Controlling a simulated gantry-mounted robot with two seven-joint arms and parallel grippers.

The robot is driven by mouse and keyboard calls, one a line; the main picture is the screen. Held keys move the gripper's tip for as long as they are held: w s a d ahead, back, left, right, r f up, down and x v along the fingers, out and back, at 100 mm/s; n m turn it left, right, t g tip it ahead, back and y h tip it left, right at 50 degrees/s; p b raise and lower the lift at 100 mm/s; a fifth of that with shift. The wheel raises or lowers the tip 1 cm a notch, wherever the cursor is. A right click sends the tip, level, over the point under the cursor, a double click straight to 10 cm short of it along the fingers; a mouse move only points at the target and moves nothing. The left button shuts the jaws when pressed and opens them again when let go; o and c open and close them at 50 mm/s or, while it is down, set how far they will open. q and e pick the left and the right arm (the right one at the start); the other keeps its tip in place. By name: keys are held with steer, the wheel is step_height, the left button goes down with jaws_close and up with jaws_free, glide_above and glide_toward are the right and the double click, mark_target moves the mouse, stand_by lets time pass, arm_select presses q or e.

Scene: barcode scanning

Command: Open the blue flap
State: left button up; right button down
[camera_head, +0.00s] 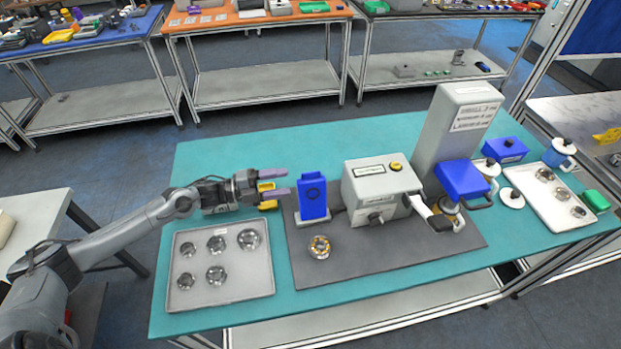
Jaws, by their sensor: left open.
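A blue upright plate-like part (313,198) with a dark ring mark stands on the dark mat, left of a grey box device. A second blue part (462,181), like a lid or cover, sits at the front of a tall grey machine (459,124). I cannot tell for sure which of them is the blue flap. My left gripper (275,182) is open, its two fingers pointing right toward the upright blue part, a short gap away from it. A yellow object (266,187) shows between the fingers; I cannot tell whether they touch it. My right gripper is not in view.
The grey box device (381,188) stands mid-mat, with a small ring-shaped metal part (319,247) in front. A grey tray (219,289) with several metal parts lies front left. A white tray (545,213) and blue box (505,150) are at right. The teal tabletop (250,150) is clear at back left.

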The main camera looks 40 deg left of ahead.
mark_target(309, 179)
arm_select(q)
steer(key=x, duration=0.8)
steer(key=shift+w+d, duration=0.2)
steer(key=shift+d, duration=0.05)
jaws_close()
